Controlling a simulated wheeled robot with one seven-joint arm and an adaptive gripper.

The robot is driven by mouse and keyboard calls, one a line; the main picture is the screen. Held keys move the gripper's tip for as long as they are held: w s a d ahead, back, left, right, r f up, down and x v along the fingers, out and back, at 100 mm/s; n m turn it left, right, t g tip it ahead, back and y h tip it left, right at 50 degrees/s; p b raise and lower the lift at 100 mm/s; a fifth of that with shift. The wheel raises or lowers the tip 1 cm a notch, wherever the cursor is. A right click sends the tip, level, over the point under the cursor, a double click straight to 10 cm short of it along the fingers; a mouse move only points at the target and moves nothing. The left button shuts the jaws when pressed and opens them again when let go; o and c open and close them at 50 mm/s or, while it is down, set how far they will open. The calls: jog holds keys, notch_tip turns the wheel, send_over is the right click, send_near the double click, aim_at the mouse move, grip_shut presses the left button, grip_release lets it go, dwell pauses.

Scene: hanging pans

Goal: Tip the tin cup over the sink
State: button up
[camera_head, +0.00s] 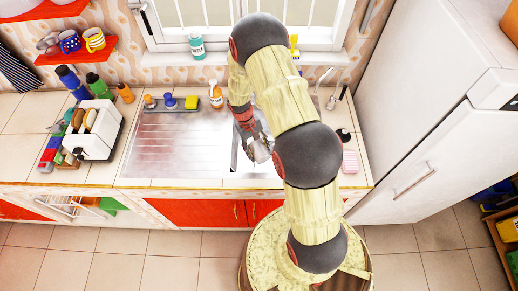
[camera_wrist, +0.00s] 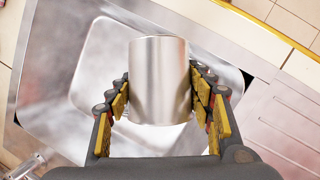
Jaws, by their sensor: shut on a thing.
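The tin cup (camera_wrist: 160,82) is a plain shiny metal cylinder in the middle of the wrist view. My gripper (camera_wrist: 160,98) is shut on it, with one finger pressed on each side of its wall. The cup's contents do not show. The sink basin (camera_wrist: 90,62) lies below the cup in the wrist view. In the head view my gripper (camera_head: 254,138) is over the sink basin (camera_head: 243,163), and the cup (camera_head: 262,151) shows as a small grey shape, partly hidden by my arm.
The steel drainboard (camera_head: 180,145) left of the basin is bare. An orange bottle (camera_head: 215,95) and a yellow sponge (camera_head: 191,102) stand behind it. A toaster (camera_head: 93,130) is on the left counter. A pink sponge (camera_head: 350,161) lies right of the sink, near the white fridge (camera_head: 440,120).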

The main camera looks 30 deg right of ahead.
jog(key=shift+w+f+g, duration=0.15)
jog(key=shift+f+g, duration=0.2)
jog(key=shift+g, duration=0.05)
jog(key=shift+w+g, duration=0.15)
jog(key=shift+g, duration=0.15)
jog(key=g+b, duration=0.1)
jog(key=w+g+b, duration=0.1)
jog(key=g, duration=0.1)
jog(key=shift+r, duration=0.35)
jog(key=shift+w+r+g+b, duration=0.15)
jog(key=shift+r+g+b, duration=0.15)
jog(key=shift+g, duration=0.2)
jog(key=shift+f, duration=0.1)
